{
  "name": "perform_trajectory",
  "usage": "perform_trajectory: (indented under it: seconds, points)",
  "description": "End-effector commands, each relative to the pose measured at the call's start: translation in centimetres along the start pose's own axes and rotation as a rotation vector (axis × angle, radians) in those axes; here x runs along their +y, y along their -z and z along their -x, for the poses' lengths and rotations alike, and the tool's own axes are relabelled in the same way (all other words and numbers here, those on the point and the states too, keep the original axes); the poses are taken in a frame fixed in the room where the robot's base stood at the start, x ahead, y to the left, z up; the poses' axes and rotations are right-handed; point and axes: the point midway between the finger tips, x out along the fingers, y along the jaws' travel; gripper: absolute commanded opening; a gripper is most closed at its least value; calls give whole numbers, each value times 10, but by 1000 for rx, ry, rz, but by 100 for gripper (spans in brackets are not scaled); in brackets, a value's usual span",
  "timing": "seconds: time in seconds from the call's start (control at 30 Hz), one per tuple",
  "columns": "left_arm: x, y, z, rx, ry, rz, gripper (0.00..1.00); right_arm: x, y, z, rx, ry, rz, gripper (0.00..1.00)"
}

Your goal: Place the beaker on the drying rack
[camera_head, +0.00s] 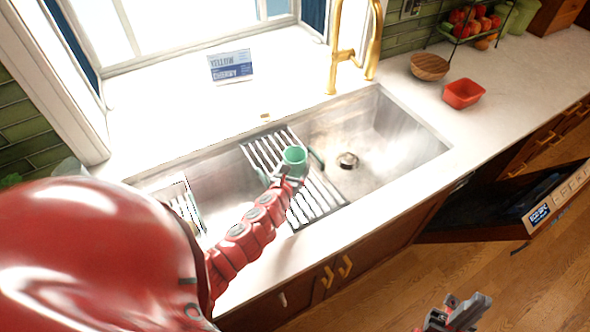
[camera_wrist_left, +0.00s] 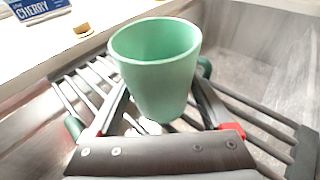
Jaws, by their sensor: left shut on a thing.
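The beaker is a light green cup (camera_head: 294,158), upright and open at the top. My left gripper (camera_head: 288,175) is shut on it, and the beaker (camera_wrist_left: 157,72) also shows between the two dark fingers in the left wrist view. The beaker is over the drying rack (camera_head: 316,203), a set of grey slats with dark green ends laid across the sink. I cannot tell whether its base touches the slats, since the gripper hides part of it. My right gripper (camera_head: 458,314) is low at the right, away from the counter, and its jaw gap is unclear.
The steel sink (camera_head: 400,135) lies around the rack, with a gold faucet (camera_head: 345,55) behind. A wooden bowl (camera_head: 429,66) and a red container (camera_head: 463,93) stand on the right counter. A blue-and-white box (camera_head: 230,67) stands by the window. An open dishwasher door (camera_head: 540,212) juts out at right.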

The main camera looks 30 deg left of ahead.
Motion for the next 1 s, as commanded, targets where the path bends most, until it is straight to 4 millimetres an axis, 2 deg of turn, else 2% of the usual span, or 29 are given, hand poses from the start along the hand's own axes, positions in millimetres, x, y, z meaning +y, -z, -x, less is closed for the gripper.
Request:
perform_trajectory:
  seconds: [0.2, 0.57, 0.6, 0.7, 1.0]
  points:
    - [0, 16, -4, 2, 0, -1, 29, 0, 0, -1, 0, 0, 0, 0]
    - [-1, 20, -6, 1, 2, -4, 29, 0, -1, 3, 0, 0, 0, 0]
    - [-1, 20, -6, 1, 2, -4, 86, 0, -1, 3, 0, 0, 0, 0]
    - [-1, 19, -5, 1, 2, -3, 100, 0, 0, 2, 0, 0, 0, 0]
    - [0, 14, -4, 2, 1, -1, 100, 0, 1, -3, 0, 0, 0, 0]
